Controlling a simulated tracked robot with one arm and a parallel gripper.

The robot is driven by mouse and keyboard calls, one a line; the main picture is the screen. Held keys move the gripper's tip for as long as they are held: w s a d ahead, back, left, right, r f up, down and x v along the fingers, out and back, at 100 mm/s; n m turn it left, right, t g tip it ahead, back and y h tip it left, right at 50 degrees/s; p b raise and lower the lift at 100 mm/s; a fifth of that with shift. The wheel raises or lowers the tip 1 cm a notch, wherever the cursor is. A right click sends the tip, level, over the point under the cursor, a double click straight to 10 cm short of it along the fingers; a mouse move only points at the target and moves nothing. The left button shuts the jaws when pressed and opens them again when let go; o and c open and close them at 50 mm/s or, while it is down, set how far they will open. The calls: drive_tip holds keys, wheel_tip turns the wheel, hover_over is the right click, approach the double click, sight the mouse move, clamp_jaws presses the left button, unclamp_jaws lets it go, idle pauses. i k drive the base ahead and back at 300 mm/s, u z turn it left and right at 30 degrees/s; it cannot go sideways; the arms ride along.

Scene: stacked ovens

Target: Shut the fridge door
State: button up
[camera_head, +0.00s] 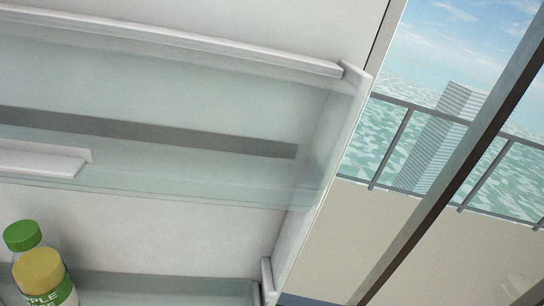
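The inner side of the fridge door (180,222) fills the left and middle of the view, tilted in the picture and close to the camera. It has a clear upper bin (200,110) with a white rim and a lower bin (165,288) at the bottom edge. The door's right edge (335,170) runs slanting down the middle right. The door stands open, as its inner face shows. My gripper is not in view. The fridge body is not in view either.
At the right, a dark window frame post (455,165) and a balcony railing (400,140) show, with water and sky beyond.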

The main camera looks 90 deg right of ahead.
sight(110, 219)
drive_tip(key=z, duration=0.15)
drive_tip(key=k, duration=1.8)
drive_tip(key=z, duration=0.85)
drive_tip(key=i, duration=1)
